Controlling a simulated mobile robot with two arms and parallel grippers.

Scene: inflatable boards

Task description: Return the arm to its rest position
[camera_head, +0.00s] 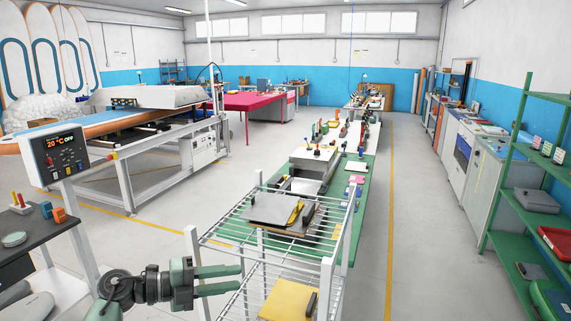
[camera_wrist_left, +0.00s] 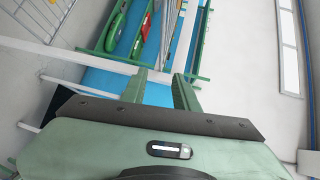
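My left gripper (camera_head: 242,278) is at the bottom of the head view, left of the white wire rack. Its two green fingers point right and stand apart with nothing between them. The left wrist view also shows the left gripper (camera_wrist_left: 161,74) with a clear gap between its fingers. My right gripper is in neither view.
The white wire rack (camera_head: 228,238) stands close to the left gripper, with a grey plate (camera_head: 268,209) on top and a yellow block (camera_head: 288,300) lower down. A dark side table (camera_head: 35,235) is at the left. A control box (camera_head: 60,150) stands behind. Green shelves (camera_head: 508,190) are at the right.

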